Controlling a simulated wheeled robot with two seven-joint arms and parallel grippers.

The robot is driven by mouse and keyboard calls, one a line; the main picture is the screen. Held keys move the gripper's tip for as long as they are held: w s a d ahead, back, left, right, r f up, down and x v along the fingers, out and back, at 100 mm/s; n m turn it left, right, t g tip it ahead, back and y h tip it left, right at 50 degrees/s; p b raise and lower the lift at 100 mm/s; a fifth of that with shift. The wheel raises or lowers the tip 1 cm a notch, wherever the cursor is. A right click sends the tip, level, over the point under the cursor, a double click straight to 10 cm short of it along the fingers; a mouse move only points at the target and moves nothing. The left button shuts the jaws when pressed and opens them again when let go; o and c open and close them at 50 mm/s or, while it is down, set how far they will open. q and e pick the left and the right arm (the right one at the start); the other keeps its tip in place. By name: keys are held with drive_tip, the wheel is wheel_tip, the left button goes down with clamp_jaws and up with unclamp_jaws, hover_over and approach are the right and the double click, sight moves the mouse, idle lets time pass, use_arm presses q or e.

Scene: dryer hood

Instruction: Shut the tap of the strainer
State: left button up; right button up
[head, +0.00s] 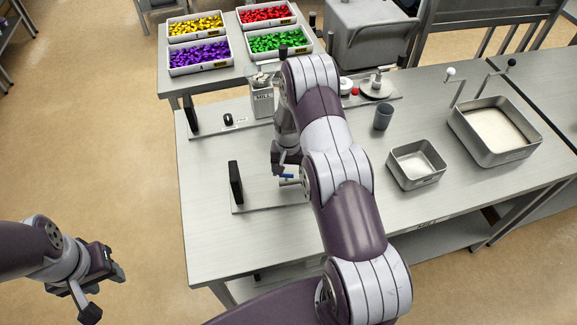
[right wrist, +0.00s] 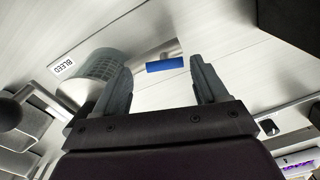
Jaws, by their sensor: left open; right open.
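The strainer's tap has a blue handle (head: 287,176), just under my right gripper in the head view. In the right wrist view the blue handle (right wrist: 166,65) lies crosswise between and beyond the fingertips, with no contact visible. A pale cylinder with a grid pattern (right wrist: 100,68), likely the strainer body, stands left of it, partly hidden by the left finger. My right gripper (head: 283,165) is open and empty; its fingers also show in the wrist view (right wrist: 161,72). My right arm hides much of the strainer in the head view. My left gripper (head: 98,285) is open over the floor.
A black upright plate (head: 236,182) stands left of the handle. A label reading BLEED (right wrist: 62,66) lies near the cylinder. A mill (head: 262,103), a grey cup (head: 383,118) and two metal pans (head: 416,178) (head: 497,157) stand on the table. The front left tabletop is clear.

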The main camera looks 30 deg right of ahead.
drive_tip(key=shift+a+f, duration=0.15)
drive_tip(key=shift+f, duration=0.25)
drive_tip(key=shift+w+a+f, duration=0.25)
drive_tip(key=shift+f, duration=0.05)
drive_tip(key=shift+s+d, duration=0.1)
drive_tip(key=shift+d, duration=0.1)
drive_tip(key=c, duration=0.9)
drive_tip(key=shift+c, duration=0.8)
use_arm(q)
drive_tip(key=shift+w+a, duration=0.15)
drive_tip(key=shift+a, duration=0.2)
